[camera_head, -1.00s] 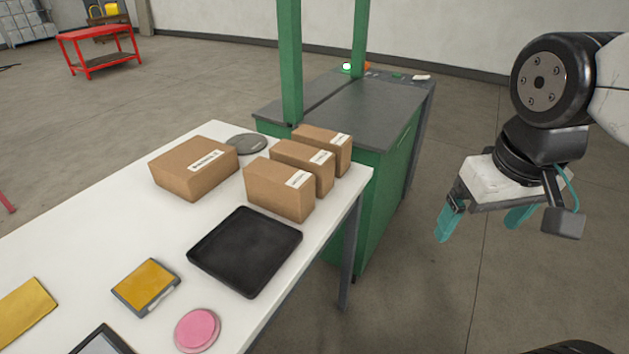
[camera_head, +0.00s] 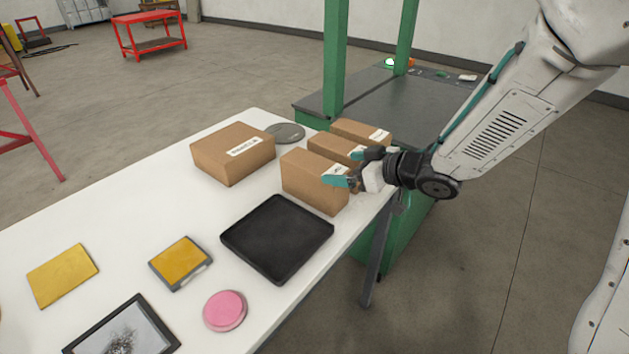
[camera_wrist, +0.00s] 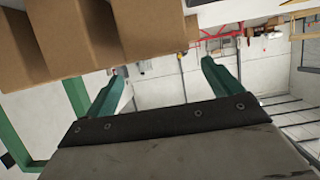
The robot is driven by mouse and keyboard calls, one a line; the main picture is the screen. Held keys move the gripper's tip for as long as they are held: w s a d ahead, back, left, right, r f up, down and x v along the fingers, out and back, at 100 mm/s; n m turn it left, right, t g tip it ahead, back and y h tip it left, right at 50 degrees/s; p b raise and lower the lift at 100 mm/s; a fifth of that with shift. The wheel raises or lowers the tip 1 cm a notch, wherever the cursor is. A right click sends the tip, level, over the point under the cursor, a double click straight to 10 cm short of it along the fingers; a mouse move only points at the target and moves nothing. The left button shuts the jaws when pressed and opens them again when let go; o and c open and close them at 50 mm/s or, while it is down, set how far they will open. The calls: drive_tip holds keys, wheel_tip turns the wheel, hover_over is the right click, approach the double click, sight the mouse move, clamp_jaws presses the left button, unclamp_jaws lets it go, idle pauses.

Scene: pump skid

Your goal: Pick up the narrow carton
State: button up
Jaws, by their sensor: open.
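Three similar narrow brown cartons stand in a row at the table's right end: a near one (camera_head: 308,180), a middle one (camera_head: 330,147) and a far one (camera_head: 358,132). Each has a white label on its right end. My gripper (camera_head: 346,167) is open at the right ends of the near and middle cartons, its teal fingers partly covering them. In the wrist view the cartons (camera_wrist: 150,25) fill the upper left, beyond the fingers. Nothing shows between the open fingers (camera_wrist: 163,68) there. I cannot tell whether a finger touches a carton.
A wider brown carton (camera_head: 225,165) lies to the left, beside a grey disc (camera_head: 285,132). A black tray (camera_head: 277,238) is in front of the row. A green-framed machine (camera_head: 335,60) stands behind the table (camera_head: 130,195). A pink disc (camera_head: 225,310) lies nearer.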

sight(319, 165)
drive_tip(key=x, duration=0.7)
drive_tip(key=shift+w+a, duration=0.2)
drive_tip(key=shift+a, duration=0.1)
drive_tip(key=shift+r, duration=0.1)
drive_tip(key=c, duration=1.7)
